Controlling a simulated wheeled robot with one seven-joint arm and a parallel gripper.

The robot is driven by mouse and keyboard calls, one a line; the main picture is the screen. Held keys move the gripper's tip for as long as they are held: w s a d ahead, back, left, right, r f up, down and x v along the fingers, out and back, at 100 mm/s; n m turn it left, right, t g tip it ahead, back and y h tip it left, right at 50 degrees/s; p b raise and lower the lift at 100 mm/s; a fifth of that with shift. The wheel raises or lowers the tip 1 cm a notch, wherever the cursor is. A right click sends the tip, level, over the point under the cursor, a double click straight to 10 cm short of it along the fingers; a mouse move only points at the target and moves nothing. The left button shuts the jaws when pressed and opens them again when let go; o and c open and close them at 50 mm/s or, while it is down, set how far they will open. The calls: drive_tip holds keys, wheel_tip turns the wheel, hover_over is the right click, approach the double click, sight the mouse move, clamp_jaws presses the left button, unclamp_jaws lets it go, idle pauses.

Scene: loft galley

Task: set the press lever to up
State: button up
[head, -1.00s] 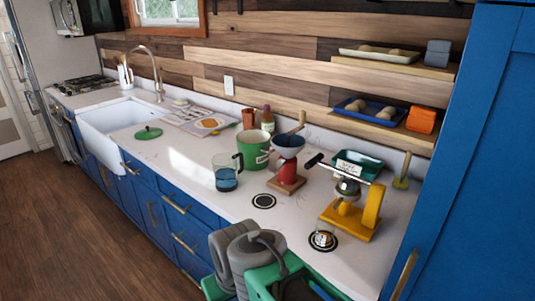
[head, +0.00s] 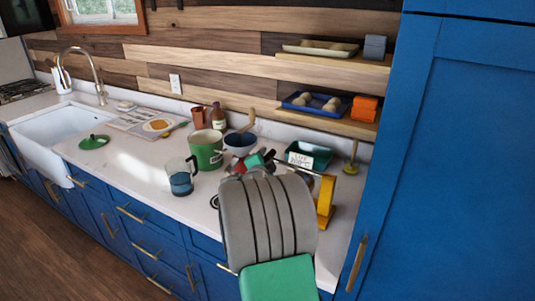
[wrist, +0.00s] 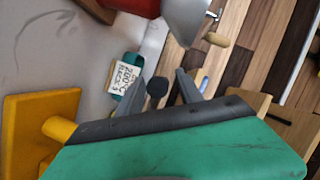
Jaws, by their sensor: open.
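The yellow press (head: 326,203) stands on the counter at the right, mostly hidden behind my arm in the head view. Part of its yellow frame (wrist: 30,130) shows at the left of the wrist view. A round black knob (wrist: 157,88), which looks like the end of the press lever, shows between the two grey fingers of my gripper (wrist: 163,80). The fingers are apart, and I cannot tell whether either touches the knob. The lever's rod and angle are hidden.
The grinder's bowl (head: 240,143) is close to my gripper, with a green pot (head: 206,150) and a glass jug (head: 181,178) to the left. A teal tray with a card (head: 308,158) lies behind the press. A tall blue cabinet (head: 450,150) bounds the right.

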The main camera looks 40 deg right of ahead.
drive_tip(key=shift+x, duration=1.5)
drive_tip(key=shift+c, duration=0.3)
drive_tip(key=shift+r, duration=0.1)
clamp_jaws()
